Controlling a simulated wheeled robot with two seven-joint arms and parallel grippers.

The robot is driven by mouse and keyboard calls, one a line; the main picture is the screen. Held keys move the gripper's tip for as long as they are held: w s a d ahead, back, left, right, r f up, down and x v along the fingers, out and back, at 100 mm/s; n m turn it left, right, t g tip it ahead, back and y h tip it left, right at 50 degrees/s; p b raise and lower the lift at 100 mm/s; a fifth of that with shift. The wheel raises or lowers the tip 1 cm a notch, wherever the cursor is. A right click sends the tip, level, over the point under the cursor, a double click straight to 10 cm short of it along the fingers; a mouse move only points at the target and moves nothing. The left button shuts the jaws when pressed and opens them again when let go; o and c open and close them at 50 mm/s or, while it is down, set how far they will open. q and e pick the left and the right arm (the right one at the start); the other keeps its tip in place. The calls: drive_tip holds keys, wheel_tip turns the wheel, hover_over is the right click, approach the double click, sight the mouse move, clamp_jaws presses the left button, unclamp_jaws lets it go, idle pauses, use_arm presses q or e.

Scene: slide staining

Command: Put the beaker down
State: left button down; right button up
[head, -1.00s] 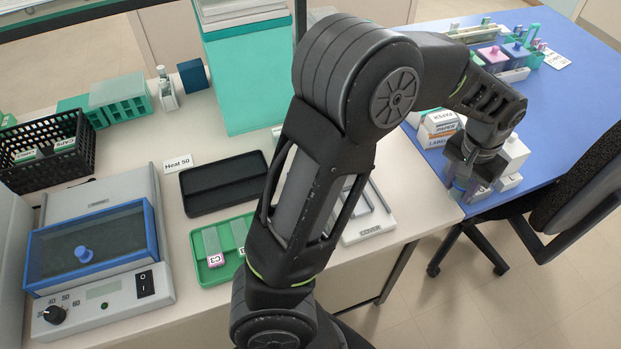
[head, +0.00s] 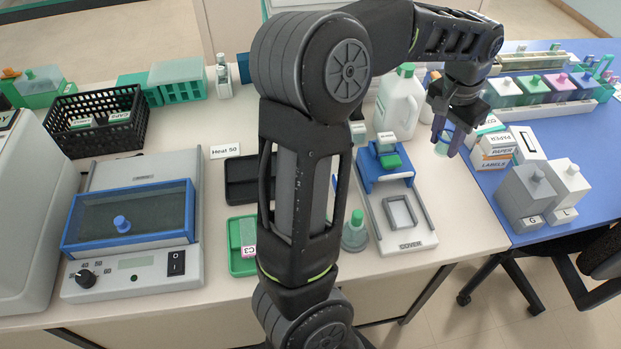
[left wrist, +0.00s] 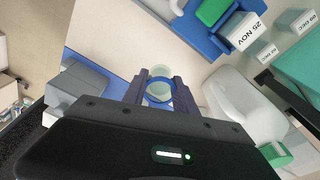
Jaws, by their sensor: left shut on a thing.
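The beaker (head: 442,147) is a small, clear, pale greenish vessel. My left gripper (head: 447,142) is shut on it, with a dark finger on either side. In the left wrist view the beaker (left wrist: 160,88) shows between the fingertips as pale round outlines with a blue ring. The gripper points down over the white bench (head: 455,205), close to the edge of the blue surface. I cannot tell whether the beaker's base touches the bench. My right gripper is not in view.
Paper and label boxes (head: 492,152) stand just right of the beaker. A white jug (head: 398,103) stands behind left, and a blue-and-white cover device (head: 400,215) lies to the left. Two grey-white containers (head: 530,195) stand on the blue surface (head: 590,140). Bare bench lies in front.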

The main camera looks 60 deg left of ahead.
use_arm(q)
drive_tip(key=shift+a, duration=0.1)
idle(0.5)
hover_over(429, 180)
drive_tip(key=shift+s+f+p, duration=0.15)
drive_tip(key=shift+f+p, duration=0.25)
drive_tip(key=shift+f, duration=2.7)
drive_tip(key=shift+f, duration=1.9)
drive_tip(key=shift+f, duration=0.1)
drive_tip(key=c, duration=1)
unclamp_jaws()
drive_tip(key=r, duration=0.4)
drive_tip(key=s+r, duration=0.1)
drive_tip(key=r, duration=0.7)
drive_tip(key=shift+s+r, duration=0.1)
drive_tip(key=shift+s, duration=0.15)
